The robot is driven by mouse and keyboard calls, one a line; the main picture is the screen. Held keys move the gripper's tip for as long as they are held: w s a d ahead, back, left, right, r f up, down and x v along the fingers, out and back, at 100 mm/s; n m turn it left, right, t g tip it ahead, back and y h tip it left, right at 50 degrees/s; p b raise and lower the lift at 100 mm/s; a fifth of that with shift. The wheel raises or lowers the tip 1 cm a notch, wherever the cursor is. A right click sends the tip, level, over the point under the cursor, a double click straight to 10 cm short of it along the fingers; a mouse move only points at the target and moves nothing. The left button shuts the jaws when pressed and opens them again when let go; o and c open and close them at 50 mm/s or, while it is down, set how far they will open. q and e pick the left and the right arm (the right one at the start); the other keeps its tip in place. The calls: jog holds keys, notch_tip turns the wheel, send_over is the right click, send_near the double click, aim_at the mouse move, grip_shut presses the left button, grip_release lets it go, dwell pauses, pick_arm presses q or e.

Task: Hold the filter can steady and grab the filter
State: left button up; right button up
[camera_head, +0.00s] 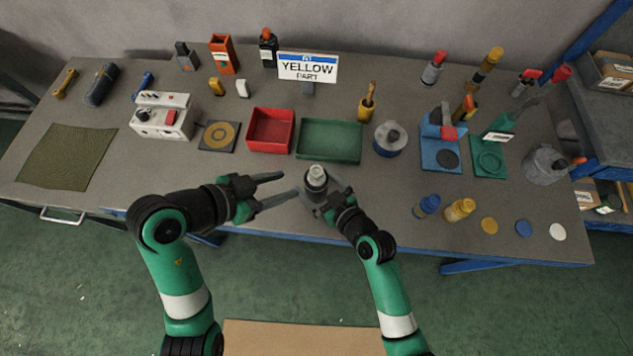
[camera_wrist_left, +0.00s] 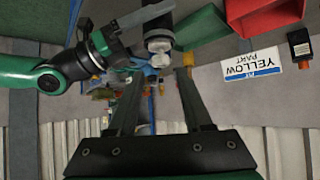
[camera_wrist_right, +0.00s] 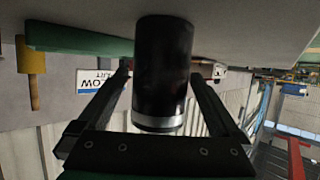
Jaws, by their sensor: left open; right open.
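The filter can (camera_head: 316,186) is a dark cylinder near the table's front middle. A pale grey filter (camera_head: 316,172) shows at its top, and also in the left wrist view (camera_wrist_left: 160,60). My right gripper (camera_head: 324,190) is open, its fingers to either side of the can. In the right wrist view the black can (camera_wrist_right: 163,70) with its silver rim stands between the fingers; contact cannot be told. My left gripper (camera_head: 290,185) is open and empty, left of the can, fingertips pointing toward it. In the left wrist view the filter lies beyond the fingertips.
Behind the can are a red bin (camera_head: 270,146), a green tray (camera_head: 330,157) and a blue-grey round container (camera_head: 390,150). A sign reads YELLOW PART (camera_head: 307,67). Blue and yellow bottles (camera_head: 459,210) stand to the right.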

jog(key=c, duration=1.4)
pick_arm(q)
jog(key=shift+o, duration=0.6)
pick_arm(e)
jog(key=shift+c, duration=0.7)
pick_arm(q)
jog(key=shift+o, duration=1.3)
